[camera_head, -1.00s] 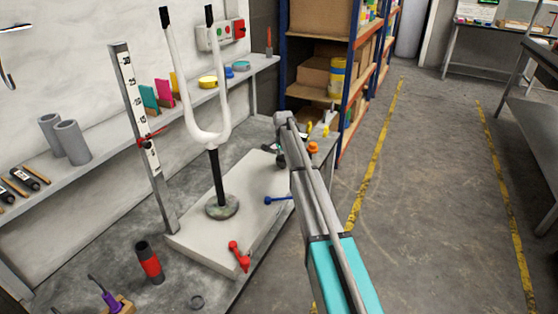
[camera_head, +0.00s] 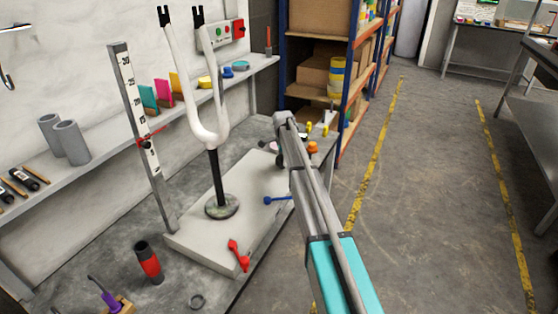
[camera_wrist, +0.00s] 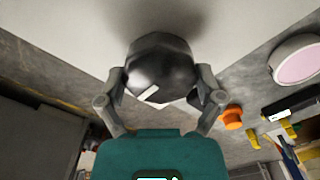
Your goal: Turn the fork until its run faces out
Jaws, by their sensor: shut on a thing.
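The white two-pronged fork (camera_head: 207,132) stands upright on a black stem (camera_head: 216,178) with a round foot on the pale base block (camera_head: 205,248). Its prongs appear partly turned, one nearer the other in the picture, and their dark tips show notches. In the wrist view my gripper (camera_wrist: 160,95) is shut on a dark, faceted, rounded knob (camera_wrist: 160,65) with a pale mark. In the head view my arm hides most of the gripper and knob, at the block's right end.
A red lever (camera_head: 238,256) and a blue-headed pin (camera_head: 270,200) are at the block's front and right sides. An upright scale (camera_head: 137,120) stands left of the fork. A red-black cylinder (camera_head: 148,262) stands on the bench. The floor aisle at right is clear.

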